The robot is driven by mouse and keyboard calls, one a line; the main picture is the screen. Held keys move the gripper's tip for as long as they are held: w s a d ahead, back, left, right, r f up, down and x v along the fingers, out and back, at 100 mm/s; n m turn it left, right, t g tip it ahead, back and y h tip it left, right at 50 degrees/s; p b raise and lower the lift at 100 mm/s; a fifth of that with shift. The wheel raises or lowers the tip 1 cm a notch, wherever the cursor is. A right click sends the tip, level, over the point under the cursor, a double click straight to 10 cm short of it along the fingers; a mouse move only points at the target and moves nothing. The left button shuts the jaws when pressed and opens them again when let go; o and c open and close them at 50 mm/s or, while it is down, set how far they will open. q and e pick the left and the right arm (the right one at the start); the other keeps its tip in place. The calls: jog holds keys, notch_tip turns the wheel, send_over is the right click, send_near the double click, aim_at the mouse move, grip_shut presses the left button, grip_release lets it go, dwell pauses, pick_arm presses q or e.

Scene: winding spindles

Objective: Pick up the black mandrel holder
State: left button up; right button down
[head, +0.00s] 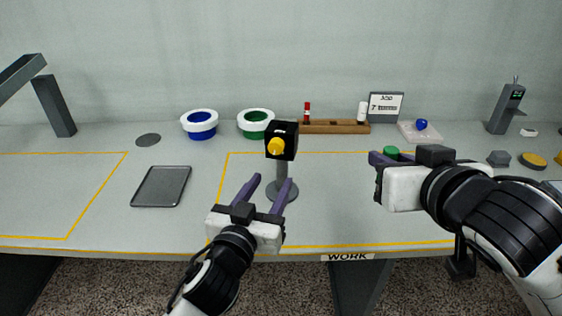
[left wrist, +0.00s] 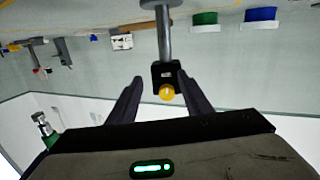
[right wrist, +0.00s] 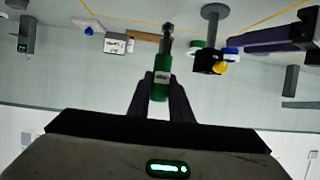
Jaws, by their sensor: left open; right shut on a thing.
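The black mandrel holder (head: 288,136) is a black block with a yellow knob (head: 276,147) on its front, atop a grey post with a round base. My left gripper (head: 271,184) is open and empty, low in front of the post. In the left wrist view the black block (left wrist: 165,70) shows between the spread fingers (left wrist: 158,74), apart from both. My right gripper (head: 380,163) is shut on a green-handled tool (right wrist: 161,88) with a dark grey end. In the head view only a bit of its green (head: 391,152) shows behind the gripper.
Behind stand a blue spool (head: 199,132), a green spool (head: 255,131) and a wooden rack (head: 334,127). A dark tray (head: 160,186) lies at left. A sign (head: 386,107) stands at the back right. The mat between the post and my right gripper is clear.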

aim_at(280, 168)
jog(key=shift+f+b, duration=0.6)
jog(key=shift+f, duration=0.55)
jog(key=shift+f+b, duration=0.4)
jog(key=shift+b, duration=0.2)
pick_arm(q)
jog(key=w+f+g, duration=0.1)
jog(key=w, duration=0.1)
jog(key=w+d+f+m+g, duration=0.1)
jog(key=w, duration=0.2)
jog(key=w+d+g, duration=0.1)
jog(key=w+g, duration=0.1)
jog(key=w, duration=0.1)
jog(key=shift+w+f+m, duration=0.15)
jog(key=shift+f+m, duration=0.25)
pick_arm(e)
jog(key=shift+f, duration=0.1)
pick_arm(q)
jog(key=shift+a+x, duration=0.2)
jog(key=shift+x, duration=1.15)
jog(key=shift+a+x, duration=0.15)
jog(key=shift+x, duration=1.2)
jog(key=shift+w+f, duration=0.1)
jog(key=shift+w, duration=0.05)
